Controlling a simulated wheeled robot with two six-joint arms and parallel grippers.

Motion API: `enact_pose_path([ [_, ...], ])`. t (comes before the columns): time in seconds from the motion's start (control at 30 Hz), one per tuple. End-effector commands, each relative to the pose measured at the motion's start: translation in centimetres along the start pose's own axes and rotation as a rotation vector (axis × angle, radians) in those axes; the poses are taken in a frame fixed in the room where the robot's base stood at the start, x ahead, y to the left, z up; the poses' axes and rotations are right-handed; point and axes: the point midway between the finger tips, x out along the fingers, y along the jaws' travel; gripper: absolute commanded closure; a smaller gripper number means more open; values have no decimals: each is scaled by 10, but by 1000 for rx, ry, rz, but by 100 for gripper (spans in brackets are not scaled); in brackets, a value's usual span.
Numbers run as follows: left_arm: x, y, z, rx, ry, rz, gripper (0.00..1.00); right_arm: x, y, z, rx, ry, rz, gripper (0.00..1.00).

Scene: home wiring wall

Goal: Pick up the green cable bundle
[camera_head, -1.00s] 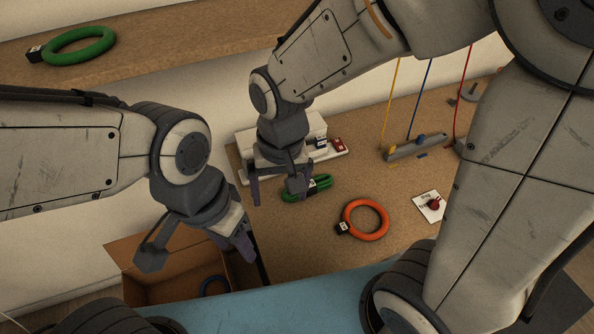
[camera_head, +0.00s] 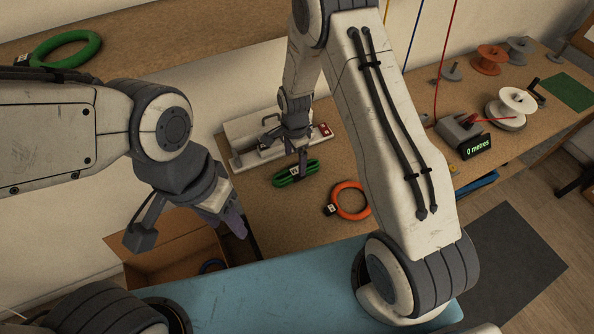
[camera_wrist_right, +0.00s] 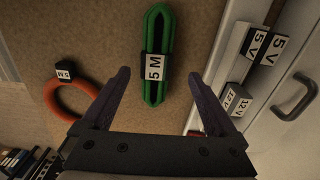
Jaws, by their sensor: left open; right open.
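A green cable bundle (camera_head: 296,173) lies on the workbench. In the right wrist view the green bundle (camera_wrist_right: 157,30) is a long narrow loop with a white tag reading "5 M" around it. My right gripper (camera_head: 303,160) is over it, open and empty, with the bundle between and beyond its spread fingertips in the wrist view. A second green cable ring (camera_head: 66,50) lies on the shelf at upper left. My left gripper (camera_head: 236,222) is open and empty, above the cardboard box's right side.
An orange cable ring (camera_head: 351,201) lies right of the bench bundle. A white panel (camera_head: 250,150) stands behind it. A cardboard box (camera_head: 165,262) is at lower left, holding a blue ring. Spools and a "0 metres" counter (camera_head: 463,137) are at right.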

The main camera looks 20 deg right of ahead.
Motion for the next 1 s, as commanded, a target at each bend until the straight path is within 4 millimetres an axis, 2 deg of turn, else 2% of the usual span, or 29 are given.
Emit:
enact_pose_path([
  [0.23,-15,1,-1,0,0,0,50,28,7,-2,0,-1,6,6],
  [0.4,-18,1,-1,0,0,0,50,48,6,-2,-1,0,2,6],
  [0.67,-17,1,-1,0,0,0,50,52,6,-2,-2,0,0,6],
  [0.7,-17,1,-1,0,0,0,50,52,6,-2,-2,0,0,10],
  [0.77,-17,1,-1,0,0,0,50,52,6,-2,-2,0,0,33],
  [0.8,-17,1,-1,0,0,0,50,52,6,-2,-2,0,0,48],
  [0.93,-17,1,-1,0,0,0,50,52,6,-2,-2,0,0,98],
  [1.0,-17,1,-1,0,0,0,50,52,5,-2,-2,0,0,100],
])
